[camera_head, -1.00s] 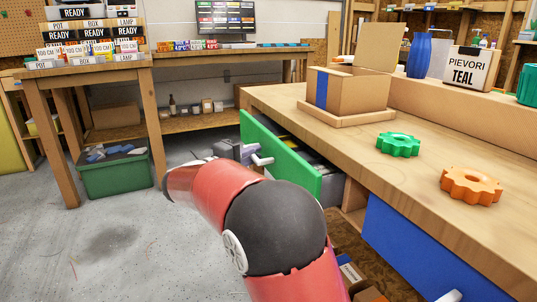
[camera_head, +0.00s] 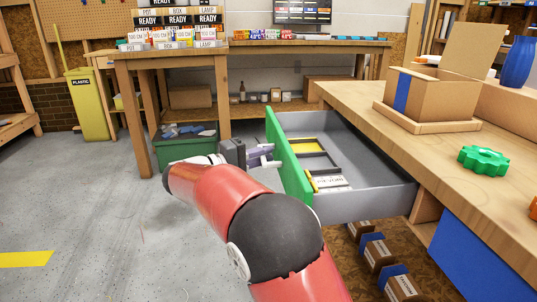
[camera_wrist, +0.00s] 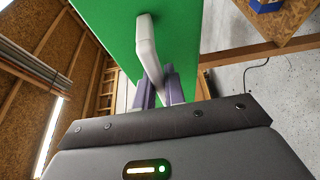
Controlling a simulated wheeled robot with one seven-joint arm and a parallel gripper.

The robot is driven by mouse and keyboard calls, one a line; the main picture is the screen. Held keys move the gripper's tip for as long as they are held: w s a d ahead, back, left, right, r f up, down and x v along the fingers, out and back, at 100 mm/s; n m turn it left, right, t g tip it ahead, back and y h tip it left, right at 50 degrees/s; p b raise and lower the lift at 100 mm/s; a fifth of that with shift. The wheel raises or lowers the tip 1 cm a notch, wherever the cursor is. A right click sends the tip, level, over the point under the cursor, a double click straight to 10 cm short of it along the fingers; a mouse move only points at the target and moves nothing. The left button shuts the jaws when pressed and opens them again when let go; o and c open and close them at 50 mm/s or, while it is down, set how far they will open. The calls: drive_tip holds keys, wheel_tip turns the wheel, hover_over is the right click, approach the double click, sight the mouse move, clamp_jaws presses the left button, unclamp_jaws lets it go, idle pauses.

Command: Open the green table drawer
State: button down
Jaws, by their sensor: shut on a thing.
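The green drawer front (camera_head: 289,160) stands well out from the wooden table (camera_head: 420,121), so the grey drawer (camera_head: 370,172) is open. Inside it lie a yellow item and dark and white items, partly hidden by the front. My gripper (camera_head: 262,155) is at the outer face of the green front. In the wrist view the gripper (camera_wrist: 158,88) is shut on the pale drawer handle (camera_wrist: 147,48), which is fixed to the green panel (camera_wrist: 95,20).
A blue drawer front (camera_head: 480,255) is shut at the right. On the tabletop are an open cardboard box (camera_head: 435,95) and a green gear (camera_head: 483,160). Several boxes lie on a low shelf below. A green bin (camera_head: 188,145) stands behind my arm. The floor at left is clear.

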drive_tip(key=c, duration=1.5)
unclamp_jaws()
drive_tip(key=shift+o, duration=0.2)
drive_tip(key=v, duration=0.8)
drive_tip(key=shift+p, duration=0.3)
